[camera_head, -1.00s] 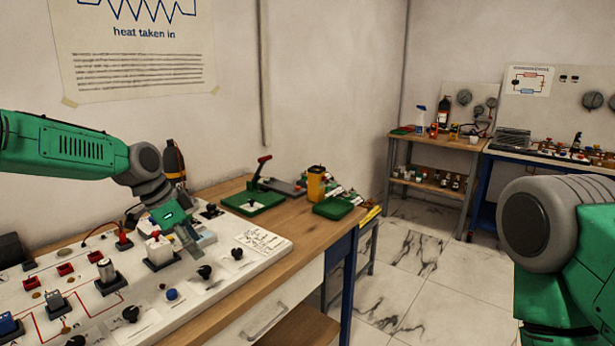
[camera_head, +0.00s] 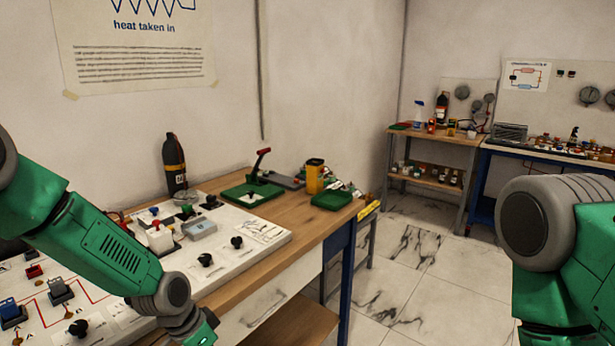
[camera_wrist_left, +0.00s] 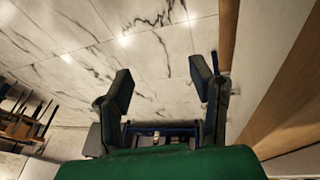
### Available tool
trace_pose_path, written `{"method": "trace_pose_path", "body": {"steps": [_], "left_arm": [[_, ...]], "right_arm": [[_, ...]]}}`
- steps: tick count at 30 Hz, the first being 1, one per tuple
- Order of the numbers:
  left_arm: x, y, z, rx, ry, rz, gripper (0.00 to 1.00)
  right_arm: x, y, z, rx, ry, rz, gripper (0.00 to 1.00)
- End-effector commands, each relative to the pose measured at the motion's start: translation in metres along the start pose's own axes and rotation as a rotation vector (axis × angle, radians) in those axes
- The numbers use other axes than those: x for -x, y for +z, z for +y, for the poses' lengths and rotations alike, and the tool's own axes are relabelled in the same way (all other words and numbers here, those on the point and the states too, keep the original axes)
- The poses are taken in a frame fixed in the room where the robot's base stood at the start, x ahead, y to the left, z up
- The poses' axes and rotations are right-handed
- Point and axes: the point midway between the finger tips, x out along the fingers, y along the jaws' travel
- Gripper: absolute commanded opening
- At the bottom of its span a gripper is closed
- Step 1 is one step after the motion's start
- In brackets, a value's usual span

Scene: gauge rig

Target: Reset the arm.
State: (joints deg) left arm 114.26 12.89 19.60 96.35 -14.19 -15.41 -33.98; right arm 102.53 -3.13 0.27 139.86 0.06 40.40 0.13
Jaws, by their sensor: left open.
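My left arm comes in from the left in the head view and reaches down across the front of the white gauge panel (camera_head: 265,232). My left gripper (camera_wrist_left: 160,85) shows in the left wrist view with its two dark fingers spread and nothing between them. It points down past the bench front toward the marble floor (camera_wrist_left: 130,60). In the head view only its wrist end shows at the bottom edge. My right arm shows at the right edge of the head view, folded close; its gripper is out of view.
The wooden bench (camera_head: 290,215) holds a green tray with a red-handled lever (camera_head: 260,165), a yellow container (camera_head: 314,177), a green box (camera_head: 332,200) and a dark bottle (camera_head: 174,165). Shelves (camera_head: 435,160) and another bench stand at the back. The floor right of the bench is clear.

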Motion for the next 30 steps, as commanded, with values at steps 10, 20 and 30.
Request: {"method": "trace_pose_path", "body": {"steps": [10, 20, 30], "left_arm": [[-0.078, 0.228, 0.103, 0.482, -0.131, -0.147, 0.5], [-0.046, 0.323, 0.128, 0.685, -0.296, -0.178, 0.5], [-0.045, 0.323, 0.128, 0.689, -0.299, -0.176, 0.34]], "right_arm": [[-0.022, 0.001, 0.0, 0.0, 0.0, 0.0, 0.39], [-0.029, 0.002, 0.0, 0.0, 0.0, 0.0, 0.39], [-0.029, 0.002, 0.0, 0.0, 0.0, 0.0, 0.34]]}}
